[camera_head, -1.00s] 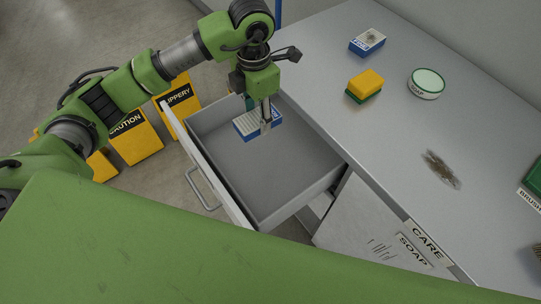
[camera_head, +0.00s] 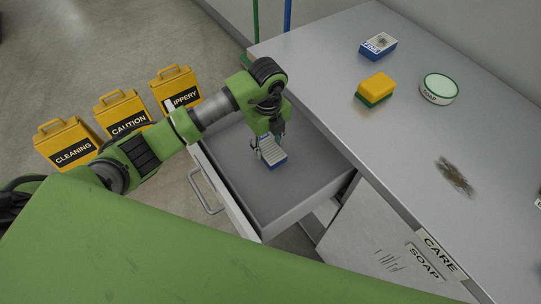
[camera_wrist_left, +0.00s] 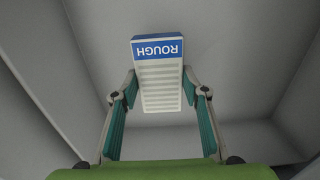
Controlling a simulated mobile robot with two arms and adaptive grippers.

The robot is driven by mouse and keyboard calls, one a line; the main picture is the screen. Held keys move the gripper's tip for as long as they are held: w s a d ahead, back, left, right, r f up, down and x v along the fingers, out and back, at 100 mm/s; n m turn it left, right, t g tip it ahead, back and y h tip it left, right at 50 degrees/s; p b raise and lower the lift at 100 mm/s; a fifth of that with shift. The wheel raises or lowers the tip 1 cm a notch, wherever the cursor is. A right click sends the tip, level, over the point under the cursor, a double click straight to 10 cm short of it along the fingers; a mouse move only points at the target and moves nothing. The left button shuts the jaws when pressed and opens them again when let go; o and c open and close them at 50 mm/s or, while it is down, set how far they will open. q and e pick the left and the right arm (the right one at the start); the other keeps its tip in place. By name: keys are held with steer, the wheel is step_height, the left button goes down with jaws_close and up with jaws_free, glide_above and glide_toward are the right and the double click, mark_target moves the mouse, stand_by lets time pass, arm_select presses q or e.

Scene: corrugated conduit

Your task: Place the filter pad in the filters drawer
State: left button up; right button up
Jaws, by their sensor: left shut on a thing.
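The filter pad (camera_head: 273,161) is a small block with a ribbed white top and blue edge; in the left wrist view, the pad (camera_wrist_left: 160,88) shows the word ROUGH. My left gripper (camera_head: 268,149) is shut on it, with one finger on each side, inside the open grey drawer (camera_head: 268,205). Whether the pad touches the drawer floor, I cannot tell. The drawer's own label is not in view. My right gripper is not in view.
On the grey worktop (camera_head: 330,70) are a blue-and-white FINE pad (camera_head: 378,46), a yellow-green sponge (camera_head: 376,88), a SOAP tin (camera_head: 439,88) and a brown smudge (camera_head: 455,176). Yellow signs (camera_head: 122,118) stand left of the drawer. The drawer's near end is clear.

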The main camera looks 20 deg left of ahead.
mark_target(268, 154)
arm_select(q)
step_height(268, 154, down, 6)
steer(key=shift+r, duration=0.15)
stand_by(0.3)
steer(key=shift+f, duration=0.2)
steer(key=o, duration=1.1)
steer(key=shift+o, duration=0.2)
steer(key=shift+r, duration=0.65)
step_height(268, 154, up, 11)
steer(key=shift+r+b, duration=0.1)
steer(key=shift+b, duration=0.2)
